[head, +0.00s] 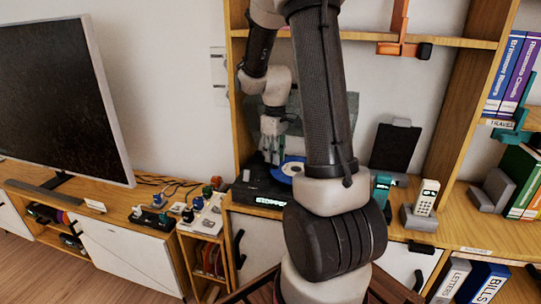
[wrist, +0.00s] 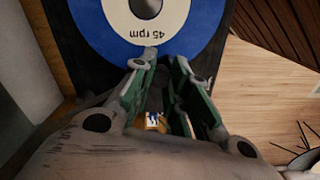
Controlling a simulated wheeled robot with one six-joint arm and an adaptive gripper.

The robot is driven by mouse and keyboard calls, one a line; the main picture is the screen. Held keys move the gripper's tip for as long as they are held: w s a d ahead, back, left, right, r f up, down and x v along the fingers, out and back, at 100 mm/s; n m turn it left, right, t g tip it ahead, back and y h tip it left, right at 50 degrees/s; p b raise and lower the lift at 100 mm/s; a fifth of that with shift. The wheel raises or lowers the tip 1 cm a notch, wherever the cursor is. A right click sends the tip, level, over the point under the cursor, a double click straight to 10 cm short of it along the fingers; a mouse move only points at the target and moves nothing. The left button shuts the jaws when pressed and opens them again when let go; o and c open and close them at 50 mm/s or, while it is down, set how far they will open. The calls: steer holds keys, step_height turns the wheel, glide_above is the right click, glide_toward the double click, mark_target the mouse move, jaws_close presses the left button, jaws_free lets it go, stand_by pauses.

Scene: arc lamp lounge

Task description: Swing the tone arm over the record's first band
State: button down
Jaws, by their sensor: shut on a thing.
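The record (wrist: 75,22) fills the top of the wrist view, blue with a white centre marked "45 rpm". It also shows in the head view as a blue disc (head: 282,172) on the dark turntable (head: 256,195) on the shelf unit. My gripper (wrist: 163,58) has its green fingers close together at the record's near side, shut on a thin dark part between them, which looks like the tone arm (wrist: 163,78). The fingers and my wrist hide most of it. In the head view my gripper (head: 270,158) is over the turntable's left part.
A cordless phone (head: 427,198) on its base and a dark tablet-like panel (head: 396,148) stand right of the turntable. A low cabinet with small knobbed gadgets (head: 205,207) and a television (head: 60,100) are on the left. Books (head: 515,72) fill the right shelves.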

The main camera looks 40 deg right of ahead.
stand_by(0.3)
steer(key=c, duration=1.3)
jaws_free()
